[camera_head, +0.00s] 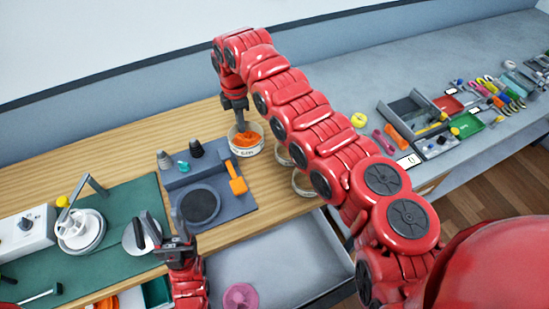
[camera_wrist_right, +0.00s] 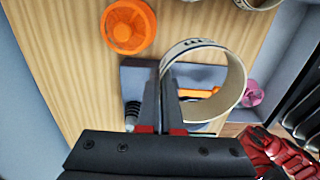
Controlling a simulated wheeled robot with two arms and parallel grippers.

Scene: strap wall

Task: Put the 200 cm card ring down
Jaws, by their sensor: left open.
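A pale card ring (camera_head: 246,150) with dark print on its band is at my right gripper (camera_head: 238,112) in the head view. In the right wrist view the ring (camera_wrist_right: 240,85) has its near wall between the fingertips of my right gripper (camera_wrist_right: 163,85), which is shut on it. An orange scoop shows through the ring there. Whether the ring touches the surface below is hard to tell. My left gripper (camera_head: 165,243) is open and empty at the front of the bench, beside a pale disc (camera_head: 133,240).
Two more rings (camera_head: 303,183) stand right of the held one, partly behind my right arm. A grey tray (camera_head: 225,210) holds a dark round pad and an orange scoop (camera_head: 237,178). An open drawer (camera_head: 280,265) is below. An orange round object (camera_wrist_right: 128,26) is near the ring.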

